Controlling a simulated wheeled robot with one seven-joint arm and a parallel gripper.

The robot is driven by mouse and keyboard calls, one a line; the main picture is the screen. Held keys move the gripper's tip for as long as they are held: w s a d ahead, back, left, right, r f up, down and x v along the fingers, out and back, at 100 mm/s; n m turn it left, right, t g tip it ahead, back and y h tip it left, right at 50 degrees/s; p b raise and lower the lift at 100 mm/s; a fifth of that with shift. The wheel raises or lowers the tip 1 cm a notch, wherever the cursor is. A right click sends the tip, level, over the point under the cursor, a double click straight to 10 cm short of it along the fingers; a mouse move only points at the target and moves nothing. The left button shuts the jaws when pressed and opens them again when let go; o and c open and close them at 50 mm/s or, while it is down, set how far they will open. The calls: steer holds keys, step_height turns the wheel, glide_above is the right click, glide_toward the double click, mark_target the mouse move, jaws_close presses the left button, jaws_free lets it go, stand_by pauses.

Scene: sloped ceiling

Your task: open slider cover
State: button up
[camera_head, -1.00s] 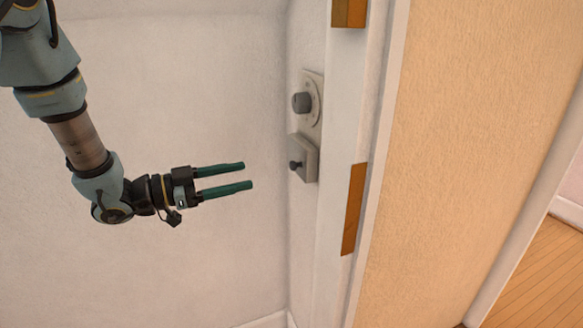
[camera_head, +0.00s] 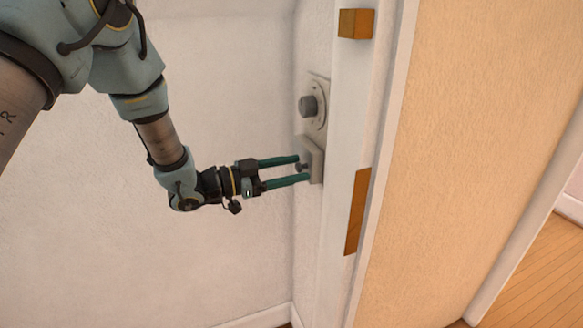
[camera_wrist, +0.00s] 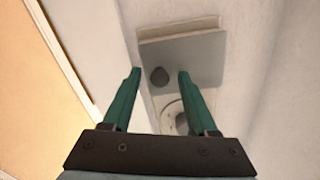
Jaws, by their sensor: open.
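The slider cover (camera_head: 314,158) is a light grey square plate on the wall beside the door frame. It also shows in the wrist view (camera_wrist: 190,56). I cannot tell whether a finger touches the knob or the plate.
A grey round knob (camera_head: 308,106) on a backing plate sits just above the cover. A white door frame (camera_head: 345,110) with an orange-brown block (camera_head: 356,23) and a lower brown plate (camera_head: 356,212) stands to the right. The wall at left is bare.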

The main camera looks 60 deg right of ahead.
steer(key=shift+c, duration=0.3)
jaws_close()
stand_by(1.1)
